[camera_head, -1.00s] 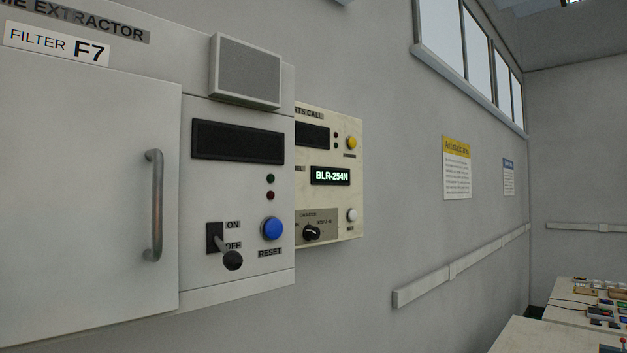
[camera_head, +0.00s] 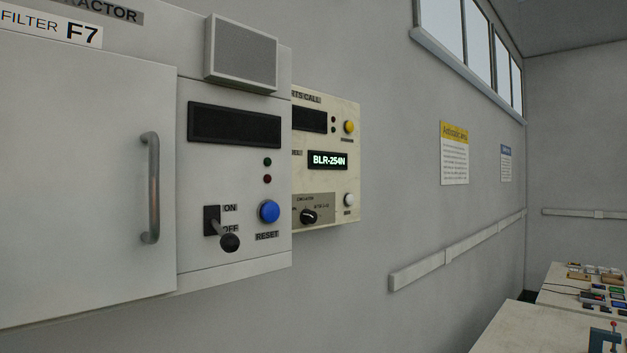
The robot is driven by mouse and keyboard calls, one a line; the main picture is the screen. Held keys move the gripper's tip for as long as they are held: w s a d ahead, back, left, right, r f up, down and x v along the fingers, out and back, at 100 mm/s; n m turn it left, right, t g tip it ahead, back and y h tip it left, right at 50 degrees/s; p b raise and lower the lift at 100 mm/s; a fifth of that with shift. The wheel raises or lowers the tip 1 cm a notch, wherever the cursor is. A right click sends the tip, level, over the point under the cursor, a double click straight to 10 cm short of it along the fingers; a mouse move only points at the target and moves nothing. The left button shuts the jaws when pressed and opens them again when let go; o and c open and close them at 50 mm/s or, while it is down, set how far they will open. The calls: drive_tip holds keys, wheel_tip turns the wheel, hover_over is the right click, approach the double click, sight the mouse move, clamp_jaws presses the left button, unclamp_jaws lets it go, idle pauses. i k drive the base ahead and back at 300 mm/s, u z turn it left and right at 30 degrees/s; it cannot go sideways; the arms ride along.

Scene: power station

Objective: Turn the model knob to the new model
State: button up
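The cream parts call panel (camera_head: 350,180) is on the wall, partly hidden on its left by the grey extractor cabinet. A black rotary knob (camera_head: 308,216) with a pale pointer mark sits on a grey plate at the panel's lower part. The lettering around the knob is too small to read surely. A yellow button (camera_head: 349,127) and a white button (camera_head: 349,199) are at the panel's right edge. My gripper is not in view.
The extractor cabinet (camera_head: 90,190) juts out at left, with a door handle (camera_head: 150,188), a lever switch (camera_head: 229,242) and a blue reset button (camera_head: 269,211). A wall rail (camera_head: 465,250) runs right of the panel. Benches (camera_head: 550,333) with small items stand at lower right.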

sight(307, 217)
drive_tip(key=z, duration=0.25)
drive_tip(key=i, duration=1.1)
drive_tip(key=z, duration=0.5)
drive_tip(key=i, duration=0.65)
